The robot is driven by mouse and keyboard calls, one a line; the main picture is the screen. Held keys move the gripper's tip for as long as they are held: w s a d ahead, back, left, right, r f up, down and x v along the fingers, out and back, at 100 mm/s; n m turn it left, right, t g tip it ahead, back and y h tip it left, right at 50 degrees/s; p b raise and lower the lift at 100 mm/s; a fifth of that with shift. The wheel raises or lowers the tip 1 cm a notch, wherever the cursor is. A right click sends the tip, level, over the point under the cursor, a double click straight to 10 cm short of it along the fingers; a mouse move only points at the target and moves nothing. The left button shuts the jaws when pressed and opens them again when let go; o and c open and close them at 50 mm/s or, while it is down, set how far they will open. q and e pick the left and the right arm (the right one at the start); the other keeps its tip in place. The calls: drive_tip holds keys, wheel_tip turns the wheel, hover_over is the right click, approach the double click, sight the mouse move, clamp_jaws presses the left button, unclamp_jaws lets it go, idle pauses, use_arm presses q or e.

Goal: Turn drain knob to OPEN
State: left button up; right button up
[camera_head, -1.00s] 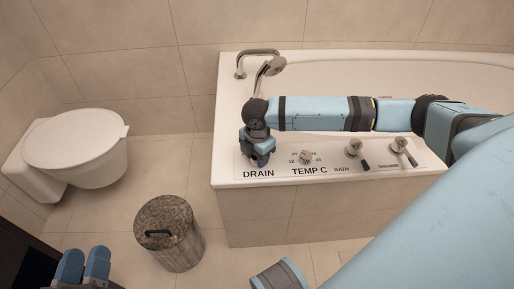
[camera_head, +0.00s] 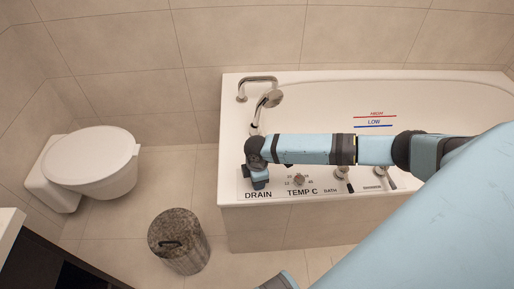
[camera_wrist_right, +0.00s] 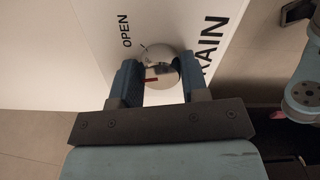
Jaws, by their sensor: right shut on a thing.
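The drain knob (camera_wrist_right: 158,62) is a round, shiny metal knob on the white tub ledge, seen in the right wrist view. My right gripper (camera_wrist_right: 160,82) is shut on it, with one blue finger on each side. A red mark shows on the knob's near part. The word OPEN (camera_wrist_right: 125,30) is printed beyond the knob to the left, and part of DRAIN is to its right. In the head view my right gripper (camera_head: 258,180) points down above the DRAIN label (camera_head: 258,195) and hides the knob. My left gripper is not in view.
The temperature knob (camera_head: 299,179) and the bath lever (camera_head: 343,174) stand to the right along the ledge. A faucet with a hand shower (camera_head: 270,98) is behind the gripper. A stone-patterned bin (camera_head: 180,245) and a toilet (camera_head: 92,160) are at the left.

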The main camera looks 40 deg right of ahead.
drive_tip(key=m+p, duration=0.2)
drive_tip(key=p, duration=0.1)
drive_tip(key=shift+s+a+r, duration=0.1)
drive_tip(key=shift+s+r, duration=0.05)
drive_tip(key=shift+r, duration=0.25)
drive_tip(key=m+p, duration=0.4)
drive_tip(key=p, duration=0.2)
drive_tip(key=shift+f+m, duration=0.15)
drive_tip(key=shift+m, duration=0.15)
drive_tip(key=shift+m+p, duration=0.4)
drive_tip(key=shift+p, duration=0.1)
drive_tip(key=shift+f+m+p, duration=0.1)
drive_tip(key=shift+m+p, duration=1)
drive_tip(key=shift+f+m+p, duration=0.1)
drive_tip(key=shift+m+p, duration=0.5)
drive_tip(key=shift+m, duration=0.1)
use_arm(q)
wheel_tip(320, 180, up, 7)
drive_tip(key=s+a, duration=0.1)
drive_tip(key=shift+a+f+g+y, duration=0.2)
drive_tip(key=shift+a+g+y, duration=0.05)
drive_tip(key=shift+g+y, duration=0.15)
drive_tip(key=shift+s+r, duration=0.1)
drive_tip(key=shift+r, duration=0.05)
use_arm(e)
drive_tip(key=shift+f+m, duration=0.1)
drive_tip(key=shift+m, duration=0.2)
